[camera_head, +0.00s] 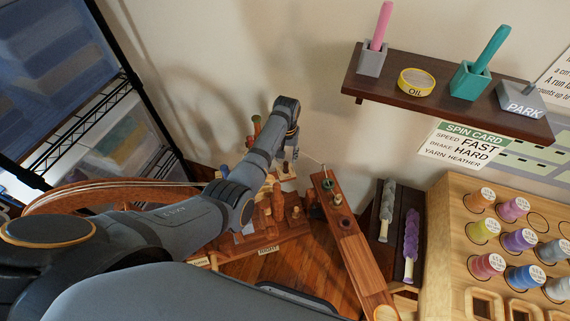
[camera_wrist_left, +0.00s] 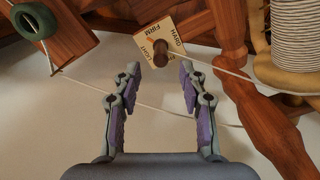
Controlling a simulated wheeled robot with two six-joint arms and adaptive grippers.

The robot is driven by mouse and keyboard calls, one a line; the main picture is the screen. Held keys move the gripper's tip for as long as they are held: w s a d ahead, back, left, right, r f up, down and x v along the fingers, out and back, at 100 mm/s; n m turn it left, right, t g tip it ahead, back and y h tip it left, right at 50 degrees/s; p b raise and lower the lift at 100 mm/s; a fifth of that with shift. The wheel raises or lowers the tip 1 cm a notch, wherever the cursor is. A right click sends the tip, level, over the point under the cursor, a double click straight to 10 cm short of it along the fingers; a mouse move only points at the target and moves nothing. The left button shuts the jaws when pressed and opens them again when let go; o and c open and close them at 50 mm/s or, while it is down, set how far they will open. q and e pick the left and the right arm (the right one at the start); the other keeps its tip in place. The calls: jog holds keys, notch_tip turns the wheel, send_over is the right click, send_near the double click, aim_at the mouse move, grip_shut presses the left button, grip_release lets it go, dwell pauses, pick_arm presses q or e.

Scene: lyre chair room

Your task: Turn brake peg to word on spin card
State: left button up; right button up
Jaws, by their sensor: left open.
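The spin card (camera_head: 462,143) hangs on the wall under the shelf and reads SPEED FAST, BRAKE HARD, YARN HEATHER. In the left wrist view the brake peg (camera_wrist_left: 150,56) is a dark brown round knob on a cream plate (camera_wrist_left: 156,34) lettered LIGHT, FIRM and HARD. I cannot tell which word the peg is set to. My left gripper (camera_wrist_left: 160,76) is open, its purple-padded fingers on either side of the space just short of the peg, apart from it. In the head view the left gripper (camera_head: 289,152) reaches down at the wooden spinning wheel and hides the peg. My right gripper is out of view.
A cream cord (camera_wrist_left: 215,70) runs beside the peg to a wound bobbin (camera_wrist_left: 297,45). A wooden bar with a green ring (camera_wrist_left: 35,22) is at upper left. The shelf (camera_head: 445,96) and thread rack (camera_head: 455,235) stand to the right.

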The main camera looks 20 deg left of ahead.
aim_at(286, 162)
pick_arm(q)
notch_tip(286, 162, down, 6)
jog(key=shift+w+f+b, duration=0.1)
jog(key=shift+f+b, duration=0.05)
jog(key=shift+b, duration=0.65)
jog(key=shift+f, duration=0.2)
jog(key=c, duration=0.4)
grip_shut()
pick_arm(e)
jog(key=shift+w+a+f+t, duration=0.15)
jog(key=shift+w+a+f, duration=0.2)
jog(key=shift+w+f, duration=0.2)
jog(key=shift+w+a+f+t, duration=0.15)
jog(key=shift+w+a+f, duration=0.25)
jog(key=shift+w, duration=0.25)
